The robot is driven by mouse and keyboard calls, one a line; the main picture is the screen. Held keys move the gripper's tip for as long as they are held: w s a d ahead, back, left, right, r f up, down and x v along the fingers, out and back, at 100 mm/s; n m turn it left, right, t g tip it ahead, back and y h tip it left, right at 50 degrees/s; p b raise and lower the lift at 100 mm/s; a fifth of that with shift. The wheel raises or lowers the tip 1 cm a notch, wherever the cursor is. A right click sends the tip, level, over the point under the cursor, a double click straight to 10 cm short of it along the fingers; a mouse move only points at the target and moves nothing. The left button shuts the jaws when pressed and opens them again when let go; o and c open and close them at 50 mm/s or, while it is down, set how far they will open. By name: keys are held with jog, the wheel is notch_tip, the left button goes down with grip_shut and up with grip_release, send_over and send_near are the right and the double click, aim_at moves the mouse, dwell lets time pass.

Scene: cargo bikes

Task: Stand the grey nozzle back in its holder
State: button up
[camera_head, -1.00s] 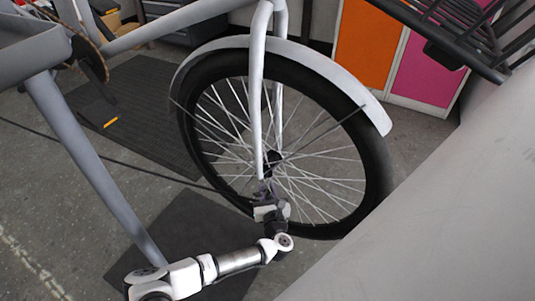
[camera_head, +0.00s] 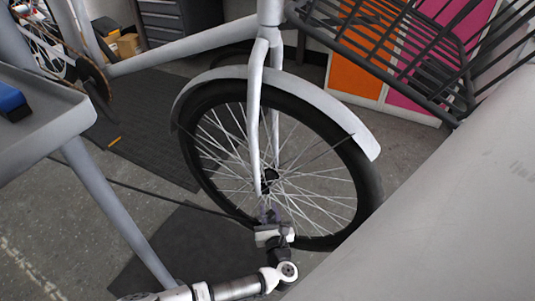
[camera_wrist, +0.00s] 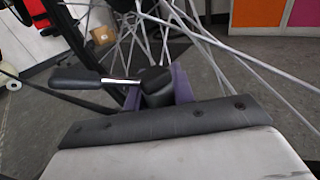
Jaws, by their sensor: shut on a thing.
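The nozzle is too small to make out in the head view. I cannot make out its holder in either view.
The wheel (camera_head: 378,185) with its white spokes stands close beyond my gripper. A grey tray (camera_head: 60,110) with a blue thing (camera_head: 12,101) is at left. A black rack (camera_head: 400,50) is at upper right. A large pale surface (camera_head: 440,210) fills the right. A dark mat (camera_head: 170,245) lies below.

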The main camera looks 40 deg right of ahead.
aim_at(271, 221)
jog(key=shift+p+v, duration=1.05)
jog(key=shift+v, duration=1.4)
